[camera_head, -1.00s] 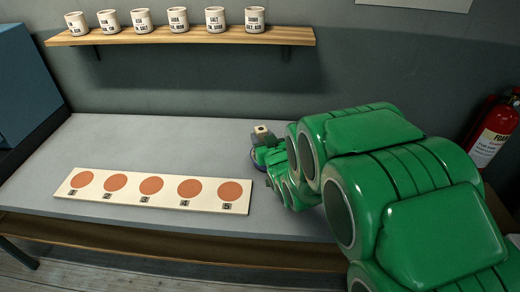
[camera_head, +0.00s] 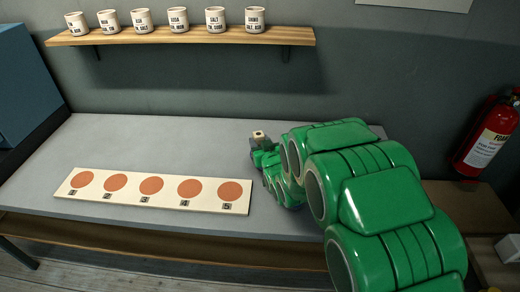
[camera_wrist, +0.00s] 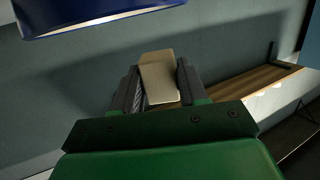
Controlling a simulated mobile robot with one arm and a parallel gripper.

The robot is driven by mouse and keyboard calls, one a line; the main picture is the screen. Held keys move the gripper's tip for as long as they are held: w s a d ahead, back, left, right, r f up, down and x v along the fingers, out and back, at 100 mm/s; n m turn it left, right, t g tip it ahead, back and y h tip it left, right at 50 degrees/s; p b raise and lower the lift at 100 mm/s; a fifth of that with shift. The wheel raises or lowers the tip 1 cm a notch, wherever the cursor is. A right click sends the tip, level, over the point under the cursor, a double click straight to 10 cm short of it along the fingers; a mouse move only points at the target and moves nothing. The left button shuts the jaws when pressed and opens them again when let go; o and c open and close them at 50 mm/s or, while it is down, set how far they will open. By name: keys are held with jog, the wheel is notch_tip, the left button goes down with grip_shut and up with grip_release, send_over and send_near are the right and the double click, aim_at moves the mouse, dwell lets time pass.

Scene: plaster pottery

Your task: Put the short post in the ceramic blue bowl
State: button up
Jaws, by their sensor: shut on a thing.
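My gripper (camera_wrist: 157,88) is shut on a pale beige block-like post (camera_wrist: 158,72), held between its two dark fingers in the wrist view. A glossy blue curved thing with a pale rim, likely the blue bowl (camera_wrist: 95,18), fills the top left of the wrist view, apart from the post. In the head view my arm hides most of that area, and I cannot make the bowl out.
A white board with orange numbered circles (camera_head: 148,201) lies on the grey table (camera_head: 170,140), left of my gripper. A wooden shelf (camera_head: 190,36) with several labelled cups hangs on the wall. A fire extinguisher (camera_head: 487,143) is at right. The table's back left is clear.

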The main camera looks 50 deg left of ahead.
jog(key=shift+f, duration=1.45)
jog(key=shift+s+d+f, duration=0.1)
jog(key=shift+f, duration=0.6)
jog(key=o, duration=1.1)
jog(key=shift+f, duration=0.15)
jog(key=shift+o, duration=0.5)
jog(key=shift+d+f, duration=0.1)
jog(key=shift+f, duration=0.05)
jog(key=shift+d+r, duration=0.1)
jog(key=shift+r, duration=0.4)
jog(key=v, duration=1.1)
jog(key=shift+s+d+r, duration=0.2)
jog(key=shift+r, duration=0.25)
